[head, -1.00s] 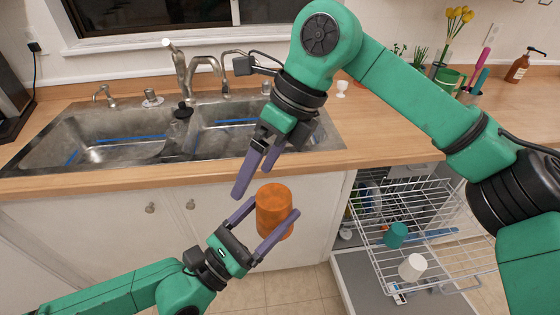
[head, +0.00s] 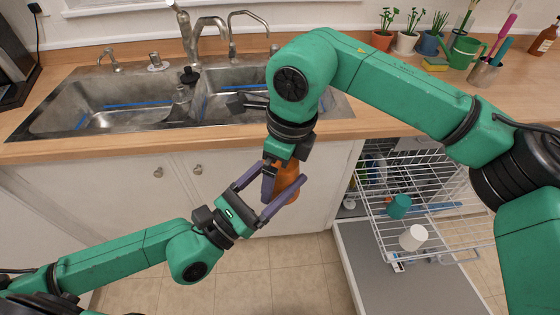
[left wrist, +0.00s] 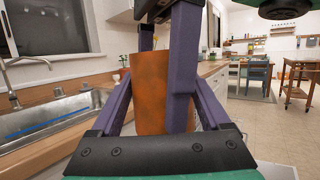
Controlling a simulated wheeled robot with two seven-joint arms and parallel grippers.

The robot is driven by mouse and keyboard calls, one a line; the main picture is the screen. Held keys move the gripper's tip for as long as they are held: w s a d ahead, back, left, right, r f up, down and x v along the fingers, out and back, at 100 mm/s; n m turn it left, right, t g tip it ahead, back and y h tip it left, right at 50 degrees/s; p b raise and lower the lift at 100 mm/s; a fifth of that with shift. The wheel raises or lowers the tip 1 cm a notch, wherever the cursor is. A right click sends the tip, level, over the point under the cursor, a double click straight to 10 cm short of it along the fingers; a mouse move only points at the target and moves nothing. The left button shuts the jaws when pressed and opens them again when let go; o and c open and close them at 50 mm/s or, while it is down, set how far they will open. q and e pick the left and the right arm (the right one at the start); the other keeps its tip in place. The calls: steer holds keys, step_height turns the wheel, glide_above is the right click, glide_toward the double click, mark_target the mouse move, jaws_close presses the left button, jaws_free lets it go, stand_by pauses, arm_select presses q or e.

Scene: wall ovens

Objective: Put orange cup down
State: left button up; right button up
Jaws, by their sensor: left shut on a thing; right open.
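The orange cup (head: 289,186) is in front of the sink cabinet, above the floor, and looks upright. My left gripper (head: 281,176) is shut on it from the side, with one finger on each side of the cup. The cup (left wrist: 149,95) also fills the middle of the left wrist view, between the left fingers. My right gripper (head: 280,170) comes down from above at the cup. In the left wrist view one right finger passes in front of the cup and the other shows behind its rim. The right gripper is open; its contact with the cup cannot be told.
The wooden counter (head: 225,139) with a double sink (head: 125,100) lies behind the cup. At right, the open dishwasher's wire rack (head: 440,205) holds a teal cup (head: 399,206) and a white cup (head: 413,237). Potted plants (head: 408,38) stand on the counter at the back right.

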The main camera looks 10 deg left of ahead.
steer(key=c, duration=1.1)
arm_select(q)
steer(key=o, duration=1.2)
steer(key=shift+s, duration=0.1)
